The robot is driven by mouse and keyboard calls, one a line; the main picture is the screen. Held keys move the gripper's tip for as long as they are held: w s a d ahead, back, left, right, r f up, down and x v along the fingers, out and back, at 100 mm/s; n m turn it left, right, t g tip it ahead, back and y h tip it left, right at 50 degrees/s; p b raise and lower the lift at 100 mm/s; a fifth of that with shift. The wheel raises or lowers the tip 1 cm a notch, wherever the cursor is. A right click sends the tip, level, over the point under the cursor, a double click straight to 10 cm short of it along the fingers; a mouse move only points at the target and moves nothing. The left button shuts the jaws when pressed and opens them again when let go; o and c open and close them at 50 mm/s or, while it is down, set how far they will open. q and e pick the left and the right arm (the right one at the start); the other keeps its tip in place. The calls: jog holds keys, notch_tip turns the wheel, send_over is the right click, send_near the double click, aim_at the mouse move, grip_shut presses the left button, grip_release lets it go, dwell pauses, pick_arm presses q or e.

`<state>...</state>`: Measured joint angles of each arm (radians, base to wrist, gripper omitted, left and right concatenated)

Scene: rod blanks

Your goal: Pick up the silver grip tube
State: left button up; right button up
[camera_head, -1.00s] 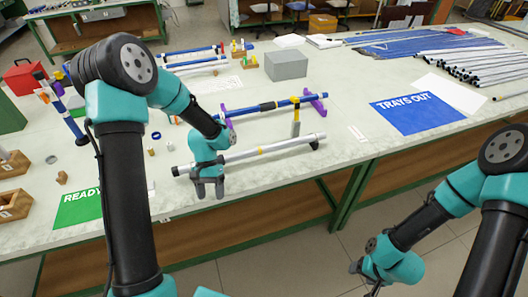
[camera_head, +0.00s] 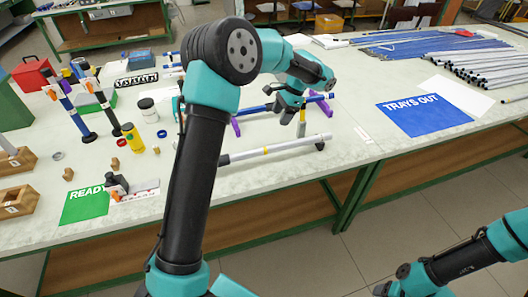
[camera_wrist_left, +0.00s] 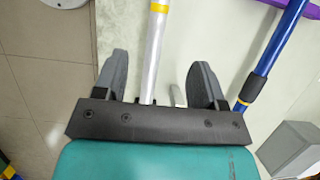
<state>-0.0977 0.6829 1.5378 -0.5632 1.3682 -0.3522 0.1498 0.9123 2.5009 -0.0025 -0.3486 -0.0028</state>
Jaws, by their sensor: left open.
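The silver tube (camera_head: 290,144) with a yellow band lies across the front of the bench in the head view, its left end hidden behind my left arm. My left gripper (camera_head: 290,116) is open, above the bench behind the tube's right half. In the left wrist view the tube (camera_wrist_left: 152,58) runs between the two open fingers of the left gripper (camera_wrist_left: 158,78), apart from both, with its yellow band beyond the fingertips. How high the fingers are above it I cannot tell. My right gripper (camera_head: 388,289) is at the bottom edge, away from the bench; its fingers are unclear.
A blue rod (camera_wrist_left: 272,50) lies beside the tube, in purple holders (camera_head: 236,127). Containers and upright rods crowd the left. A blue TRAYS OUT mat (camera_head: 425,115) and many tubes lie right; the front right is clear.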

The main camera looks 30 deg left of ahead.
aim_at(264, 148)
pick_arm(q)
jog(key=x, duration=1.2)
jog(key=shift+f, duration=0.1)
jog(key=shift+x, duration=2.6)
jog(key=shift+c, duration=0.4)
jog(key=c, duration=1)
jog(key=shift+o, duration=0.2)
